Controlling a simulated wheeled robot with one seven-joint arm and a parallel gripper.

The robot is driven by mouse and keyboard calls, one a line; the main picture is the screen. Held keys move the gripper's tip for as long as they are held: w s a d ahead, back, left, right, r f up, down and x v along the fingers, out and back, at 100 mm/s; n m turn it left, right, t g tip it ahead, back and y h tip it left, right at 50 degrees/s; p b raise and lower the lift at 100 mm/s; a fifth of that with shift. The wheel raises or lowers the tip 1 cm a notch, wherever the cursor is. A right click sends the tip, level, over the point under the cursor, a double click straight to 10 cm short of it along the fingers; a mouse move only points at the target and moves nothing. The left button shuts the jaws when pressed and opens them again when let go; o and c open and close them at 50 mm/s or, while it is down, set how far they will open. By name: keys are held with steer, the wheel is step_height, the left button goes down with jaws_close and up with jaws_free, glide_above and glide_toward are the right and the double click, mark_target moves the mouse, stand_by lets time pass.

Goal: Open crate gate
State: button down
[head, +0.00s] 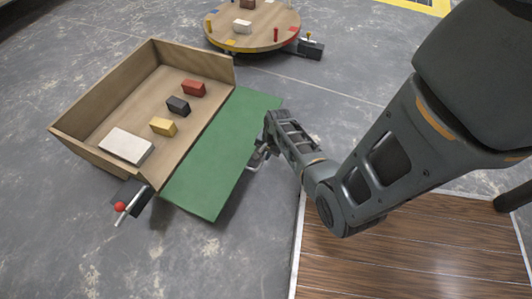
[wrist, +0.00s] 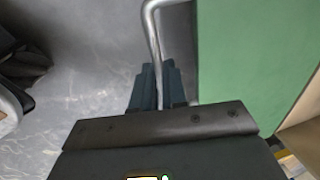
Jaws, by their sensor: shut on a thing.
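The wooden crate (head: 92,92) stands open-topped on the floor at the left of the head view. Its green gate (head: 222,150) lies swung outward from the crate's right side, away from the upright walls; its exact tilt is hard to tell. The gate also shows in the wrist view (wrist: 255,70). A bent metal handle (wrist: 152,28) is on the gate's outer side. My gripper (wrist: 157,82) is shut on this handle, with the bar between its two fingers. In the head view my gripper (head: 262,150) is at the gate's outer edge, partly hidden by my wrist.
The crate holds a white block (head: 126,146), a yellow block (head: 163,127), a black block (head: 178,106) and a red block (head: 194,88). A red-knobbed lever (head: 120,207) is at its near corner. A round turntable (head: 258,22) stands behind. Grey floor is clear at front left.

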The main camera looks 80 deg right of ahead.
step_height(320, 180, up, 8)
steer(key=w+g+p, duration=0.2)
steer(key=g+p, duration=0.1)
steer(key=p, duration=0.5)
steer(key=shift+w+d+y, duration=0.15)
steer(key=shift+d+y, duration=0.1)
steer(key=shift+y, duration=0.15)
steer(key=c, duration=1.2)
jaws_free()
steer(key=shift+o, duration=0.2)
step_height(320, 180, up, 8)
steer(key=p, duration=0.4)
steer(key=shift+w+f, duration=0.15)
steer(key=shift+w, duration=0.25)
steer(key=shift+d, duration=0.1)
